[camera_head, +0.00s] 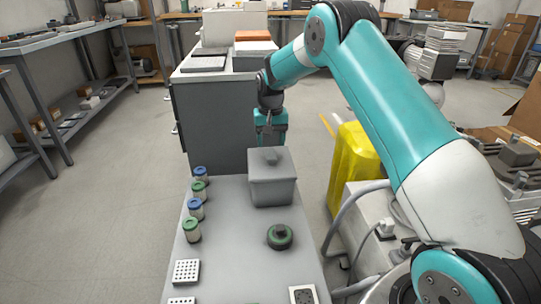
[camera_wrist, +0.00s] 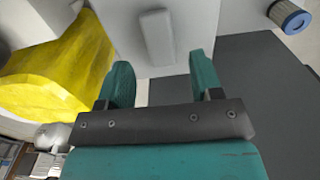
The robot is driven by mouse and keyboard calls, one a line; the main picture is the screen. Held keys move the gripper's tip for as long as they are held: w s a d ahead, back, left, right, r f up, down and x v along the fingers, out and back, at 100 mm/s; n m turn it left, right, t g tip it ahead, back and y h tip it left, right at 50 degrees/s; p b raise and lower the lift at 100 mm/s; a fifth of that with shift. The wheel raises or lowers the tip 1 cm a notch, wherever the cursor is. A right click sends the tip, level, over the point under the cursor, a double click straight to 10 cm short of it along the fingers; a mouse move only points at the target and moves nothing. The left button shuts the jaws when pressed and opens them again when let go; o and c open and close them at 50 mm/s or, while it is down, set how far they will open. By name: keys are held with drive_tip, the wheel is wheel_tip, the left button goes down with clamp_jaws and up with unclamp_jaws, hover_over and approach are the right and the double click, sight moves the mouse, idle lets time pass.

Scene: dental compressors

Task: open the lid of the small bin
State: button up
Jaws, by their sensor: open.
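The small bin (camera_head: 272,182) is a grey box on the far end of the grey table. Its lid (camera_head: 268,160) is on, with a raised block handle (camera_head: 270,154) on top. In the wrist view the pale handle (camera_wrist: 157,38) shows ahead of the fingers, on the grey lid (camera_wrist: 195,25). My gripper (camera_wrist: 158,75) is open and empty, with the handle lying beyond the gap between its teal fingers. In the head view my gripper (camera_head: 270,135) is at the far side of the bin, partly hidden by it. No contact with the handle is visible.
Several blue- and green-capped filters (camera_head: 196,208) stand along the table's left edge. A green-and-black round part (camera_head: 280,236) lies in front of the bin. A dark grey cabinet (camera_head: 205,120) stands behind, and a yellow cover (camera_head: 355,165) is to the right.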

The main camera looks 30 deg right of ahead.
sight(271, 153)
drive_tip(key=shift+f+b, duration=0.35)
drive_tip(key=shift+f, duration=1.8)
drive_tip(key=shift+r, duration=0.1)
clamp_jaws()
